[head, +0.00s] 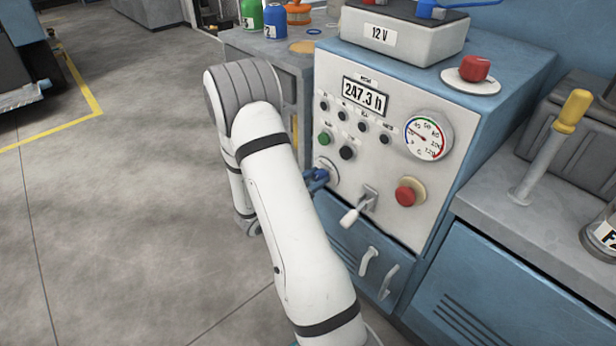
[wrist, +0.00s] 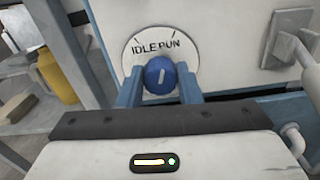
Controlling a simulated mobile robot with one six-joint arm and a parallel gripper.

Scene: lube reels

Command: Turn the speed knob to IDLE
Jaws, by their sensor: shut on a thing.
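The blue round speed knob (wrist: 161,74) sits on a round white plate (wrist: 134,58) marked IDLE at left and RUN at right in the wrist view. A short white mark on the knob's face stands nearly upright. My gripper (wrist: 160,82) has its blue fingers on either side of the knob and is shut on it. In the head view my gripper (head: 317,179) is at the lower left of the white control panel (head: 385,165); the knob is mostly hidden there.
A white-handled lever (head: 355,212) sticks out right of the knob, with a red button (head: 408,193) beyond. Small buttons and a gauge (head: 428,138) are above. A yellow-handled lever (head: 560,135) stands farther right. Open floor lies at left.

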